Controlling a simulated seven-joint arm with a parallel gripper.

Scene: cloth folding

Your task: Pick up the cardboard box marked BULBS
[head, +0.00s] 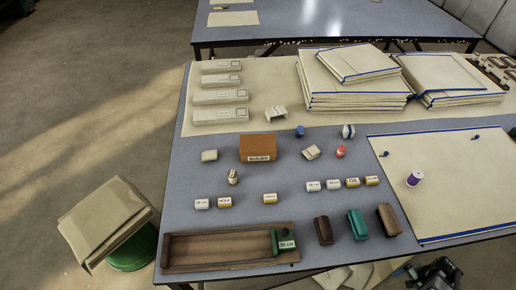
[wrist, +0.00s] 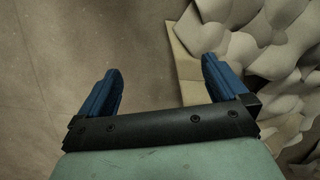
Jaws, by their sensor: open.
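The brown cardboard box marked BULBS (head: 258,146) sits on the grey table, left of its middle, with its white label on the side facing me. It stands upright, with nothing on top of it. My gripper (wrist: 162,88) shows in the wrist view, with its two blue fingers wide apart and nothing between them. It points down at bare floor and a heap of pale padded cloth, and the box is not in the wrist view. In the head view, a dark mechanical part at the bottom right edge may be my arm; it is far from the box.
A small beige block (head: 209,156) stands left of the box and a beige piece (head: 311,152) right of it. Small labelled blocks lie in front. A wooden tray (head: 215,248) lies at the front edge. Folded cloth stacks (head: 350,90) fill the back. A purple spool (head: 414,178) stands right.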

